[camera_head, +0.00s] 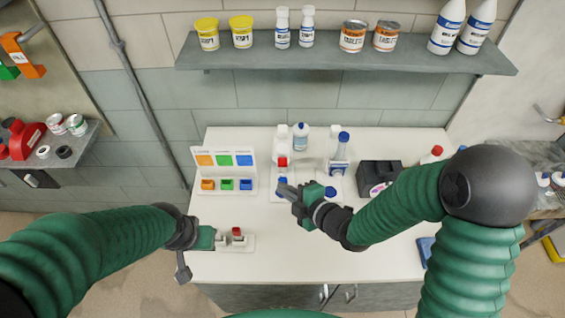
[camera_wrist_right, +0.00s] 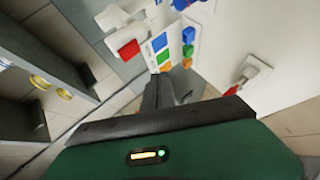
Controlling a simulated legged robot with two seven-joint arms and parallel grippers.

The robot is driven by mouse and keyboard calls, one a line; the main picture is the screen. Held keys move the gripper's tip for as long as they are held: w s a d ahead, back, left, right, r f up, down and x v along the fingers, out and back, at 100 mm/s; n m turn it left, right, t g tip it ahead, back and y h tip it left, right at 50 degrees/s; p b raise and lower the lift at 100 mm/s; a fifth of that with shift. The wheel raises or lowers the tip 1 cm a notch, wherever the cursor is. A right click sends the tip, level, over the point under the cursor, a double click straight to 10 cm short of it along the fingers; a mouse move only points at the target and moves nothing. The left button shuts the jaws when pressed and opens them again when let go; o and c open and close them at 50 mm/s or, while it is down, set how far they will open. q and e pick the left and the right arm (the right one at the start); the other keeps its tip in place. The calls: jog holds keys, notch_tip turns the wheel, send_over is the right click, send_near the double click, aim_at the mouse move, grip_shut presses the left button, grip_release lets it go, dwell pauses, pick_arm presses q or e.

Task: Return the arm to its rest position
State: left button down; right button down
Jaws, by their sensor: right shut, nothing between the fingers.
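My right arm (camera_head: 400,205) reaches in from the right, its green sleeve bent at a dark round joint. My right gripper (camera_head: 287,191) is shut and empty above the middle of the white table (camera_head: 300,262), in front of a red-capped white bottle (camera_head: 282,165). In the right wrist view its dark fingers (camera_wrist_right: 163,90) point toward the colour board. My left arm (camera_head: 95,250) comes in from the left. My left gripper (camera_head: 184,268) is over the table's front left edge, beside a white block with a red top (camera_head: 238,237); its finger opening is unclear.
A colour board (camera_head: 224,170) with orange, green and blue blocks stands at the table's left. Several bottles and a dark box (camera_head: 378,175) stand behind and right of my right gripper. A grey shelf (camera_head: 345,58) with containers hangs above. The table's front middle is clear.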

jog(key=s+d+f+m+g+h+b, duration=0.1)
jog(key=d+f+m+g+h+b, duration=0.15)
jog(key=d+f+m+h, duration=0.5)
jog(key=s+d+m+g+b, duration=0.4)
jog(key=s+d+m, duration=0.7)
jog(key=s+m, duration=0.3)
jog(key=shift+d+f+m+g+h, duration=0.25)
jog(key=shift+f+m+g+h, duration=0.1)
jog(key=shift+g+h, duration=0.1)
jog(key=shift+w, duration=0.1)
